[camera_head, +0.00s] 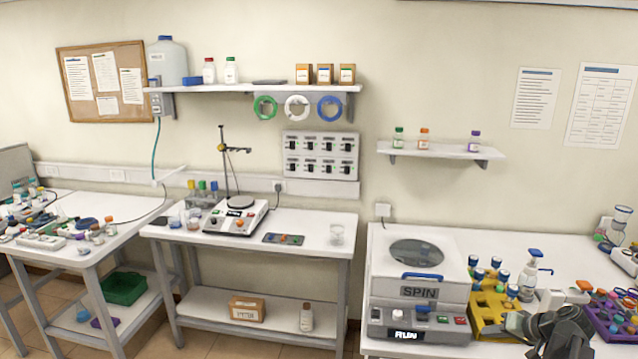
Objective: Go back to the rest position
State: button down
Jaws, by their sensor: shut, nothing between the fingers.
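My gripper (562,332) is at the lower right of the head view, low in front of the right-hand bench. It is dark and its fingers are shut with nothing held. It is close to the yellow rack (489,312) on its left and the purple rack (607,318) on its right. Whether it touches anything on the bench cannot be told. The picture's lower edge cuts off part of my arm.
The white SPIN centrifuge (418,306) stands left of the yellow rack with its lid shut. A pump bottle (529,275) stands behind my gripper. The middle bench (305,228) holds a hotplate (236,215) and a glass beaker (337,234).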

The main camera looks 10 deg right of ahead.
jog(key=w+a+f+n+g+y, duration=0.15)
jog(key=w+a, duration=0.25)
jog(key=a, duration=0.5)
jog(key=w+a+n, duration=0.2)
jog(key=w+a, duration=0.2)
jog(key=a, duration=0.6)
jog(key=w+a+n+g+y, duration=0.1)
jog(key=w+a+n, duration=0.1)
jog(key=w+a, duration=0.5)
jog(key=s+a+f+n+g+h, duration=0.1)
jog(key=s+a+f+g, duration=0.15)
jog(key=a, duration=0.55)
jog(key=s+a+f+n+g+h, duration=0.1)
jog(key=s+a, duration=0.3)
jog(key=a, duration=0.5)
jog(key=s+a+f+n+g+h, duration=0.1)
jog(key=s+a+f+g, duration=0.15)
jog(key=a, duration=0.55)
jog(key=s+d+m+h, duration=0.2)
jog(key=s+d, duration=0.2)
jog(key=d, duration=0.1)
jog(key=shift+m, duration=0.35)
jog(key=shift+r, duration=0.1)
